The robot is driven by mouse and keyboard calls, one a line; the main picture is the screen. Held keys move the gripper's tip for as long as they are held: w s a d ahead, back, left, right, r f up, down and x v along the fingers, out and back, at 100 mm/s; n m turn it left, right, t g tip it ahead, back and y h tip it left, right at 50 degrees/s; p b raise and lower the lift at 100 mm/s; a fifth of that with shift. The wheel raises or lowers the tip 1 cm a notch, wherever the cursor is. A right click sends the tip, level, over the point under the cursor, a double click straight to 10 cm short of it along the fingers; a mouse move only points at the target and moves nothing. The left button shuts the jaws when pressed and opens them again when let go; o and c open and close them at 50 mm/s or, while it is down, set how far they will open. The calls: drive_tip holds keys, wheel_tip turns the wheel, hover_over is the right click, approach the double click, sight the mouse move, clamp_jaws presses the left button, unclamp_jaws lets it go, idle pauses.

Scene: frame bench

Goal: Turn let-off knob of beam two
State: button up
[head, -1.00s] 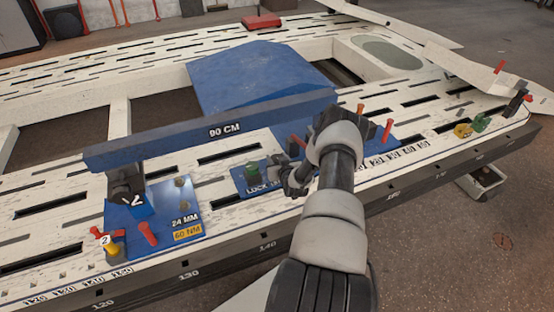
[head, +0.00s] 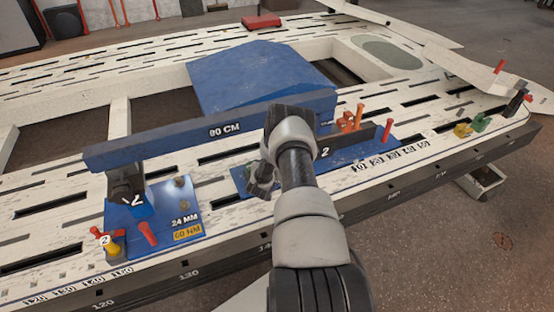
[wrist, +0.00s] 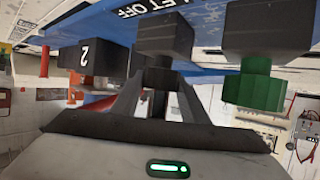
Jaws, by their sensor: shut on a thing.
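The blue beam marked 90 CM (head: 225,130) spans from a left stand on a blue plate (head: 160,231), whose tag reads 2, to the right side. In the wrist view a dark knob (wrist: 163,36) stands below the words LET OFF (wrist: 158,8). My gripper (wrist: 160,88) is shut on this knob's narrower lower part. A green knob (wrist: 263,85) is to its right, apart from my fingers. A dark block marked 2 (wrist: 85,56) is to the left.
Red and yellow handles (head: 110,243) stand at the left plate. Orange pegs (head: 350,119) and a red peg (head: 387,130) stand right of my arm. Green (head: 481,122) and yellow (head: 462,130) pieces sit far right. The slotted white bench (head: 60,190) is open between fittings.

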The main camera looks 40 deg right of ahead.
drive_tip(key=shift+m+g+h, duration=0.4)
drive_tip(key=shift+m+g, duration=0.2)
drive_tip(key=o, duration=1.1)
drive_tip(key=shift+c, duration=0.2)
drive_tip(key=p+v, duration=0.5)
drive_tip(key=v, duration=1.2)
drive_tip(key=shift+w+a+r, duration=0.15)
drive_tip(key=shift+w+a, duration=0.05)
drive_tip(key=shift+a, duration=0.15)
